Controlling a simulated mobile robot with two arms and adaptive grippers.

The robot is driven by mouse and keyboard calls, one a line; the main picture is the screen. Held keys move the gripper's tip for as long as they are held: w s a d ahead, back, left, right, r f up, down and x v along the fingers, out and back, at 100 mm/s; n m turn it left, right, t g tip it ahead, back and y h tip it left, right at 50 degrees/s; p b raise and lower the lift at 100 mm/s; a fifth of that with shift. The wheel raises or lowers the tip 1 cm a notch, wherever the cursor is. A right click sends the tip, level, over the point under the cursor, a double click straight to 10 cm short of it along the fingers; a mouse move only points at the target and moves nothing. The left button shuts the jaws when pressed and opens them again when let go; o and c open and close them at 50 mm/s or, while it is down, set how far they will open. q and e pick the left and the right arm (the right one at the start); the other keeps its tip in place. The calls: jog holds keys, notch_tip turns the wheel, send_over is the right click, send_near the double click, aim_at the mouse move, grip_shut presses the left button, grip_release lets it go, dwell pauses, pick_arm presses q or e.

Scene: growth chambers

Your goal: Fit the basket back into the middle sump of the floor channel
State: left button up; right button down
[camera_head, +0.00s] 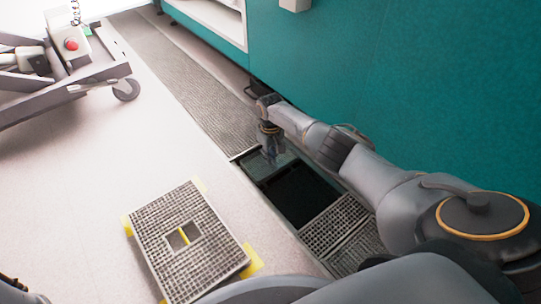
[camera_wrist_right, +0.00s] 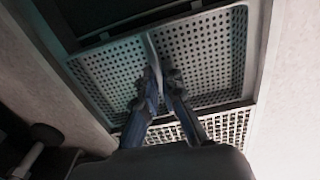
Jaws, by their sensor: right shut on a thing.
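The basket is a shallow grey perforated tray (camera_wrist_right: 210,50) with a thin bar handle (camera_wrist_right: 151,48) across its middle. My right gripper (camera_wrist_right: 161,82) is shut on that handle. In the head view the right gripper (camera_head: 270,140) points down at the far end of the open floor channel (camera_head: 302,195), and the basket (camera_head: 264,166) shows only partly below it. The basket lies at the opening; I cannot tell whether it is fully seated. A small dark part of my left arm shows at the lower left edge; its fingers are not clear.
A lifted grate (camera_head: 160,235) with a square cut-out lies on the floor over yellow marks. Grating covers the channel beyond (camera_head: 215,105) and nearer (camera_head: 335,222). A teal wall (camera_head: 420,90) runs close along the right. A wheeled cart (camera_head: 85,80) stands upper left; the floor between is clear.

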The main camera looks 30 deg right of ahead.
jog(key=shift+f, duration=0.8)
jog(key=shift+f, duration=0.2)
jog(key=c, duration=1.4)
grip_release()
notch_tip(320, 180, up, 12)
